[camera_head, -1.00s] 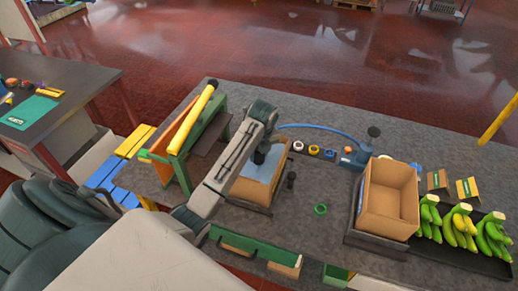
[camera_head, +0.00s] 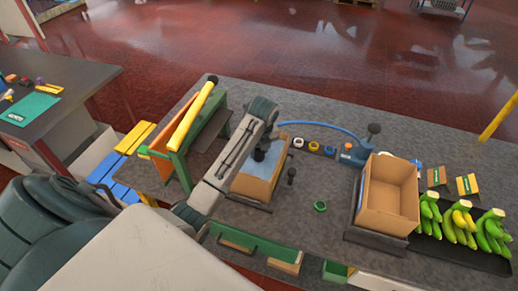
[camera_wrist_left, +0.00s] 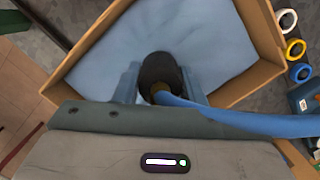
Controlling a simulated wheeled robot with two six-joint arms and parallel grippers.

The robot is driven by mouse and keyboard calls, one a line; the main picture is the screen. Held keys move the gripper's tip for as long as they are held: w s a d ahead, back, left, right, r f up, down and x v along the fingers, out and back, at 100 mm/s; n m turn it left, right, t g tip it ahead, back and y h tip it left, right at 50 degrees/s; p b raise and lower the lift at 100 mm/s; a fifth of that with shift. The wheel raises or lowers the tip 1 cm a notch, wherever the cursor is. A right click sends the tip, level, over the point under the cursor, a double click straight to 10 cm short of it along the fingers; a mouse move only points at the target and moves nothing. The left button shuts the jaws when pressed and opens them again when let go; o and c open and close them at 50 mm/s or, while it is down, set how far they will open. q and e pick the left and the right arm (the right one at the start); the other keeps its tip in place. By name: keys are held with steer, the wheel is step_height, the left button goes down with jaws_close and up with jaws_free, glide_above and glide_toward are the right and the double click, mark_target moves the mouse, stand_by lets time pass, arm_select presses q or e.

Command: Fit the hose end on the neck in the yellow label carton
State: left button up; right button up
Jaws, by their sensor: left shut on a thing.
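My left gripper (camera_head: 262,150) is over a cardboard carton (camera_head: 250,187) with a pale blue inside. In the left wrist view the gripper (camera_wrist_left: 161,78) is shut on the dark end of the blue hose (camera_wrist_left: 245,122), between its two blue fingers. The hose (camera_head: 325,126) arcs right to a blue device (camera_head: 352,154). The wrist view shows the carton's rim (camera_wrist_left: 85,48) around the pale blue inside. The neck cannot be made out; the hose end and gripper cover the middle. No yellow label shows on this carton. My right gripper is out of view.
Several coloured rings (camera_head: 313,147) lie near the hose. A green ring (camera_head: 320,206) lies in front. A green frame (camera_head: 180,165) stands left.

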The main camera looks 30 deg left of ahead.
arm_select(q)
steer(key=shift+f, duration=0.4)
stand_by(0.4)
steer(key=o, duration=1.6)
steer(key=shift+r, duration=0.3)
steer(key=shift+r, duration=1.1)
steer(key=shift+r, duration=0.15)
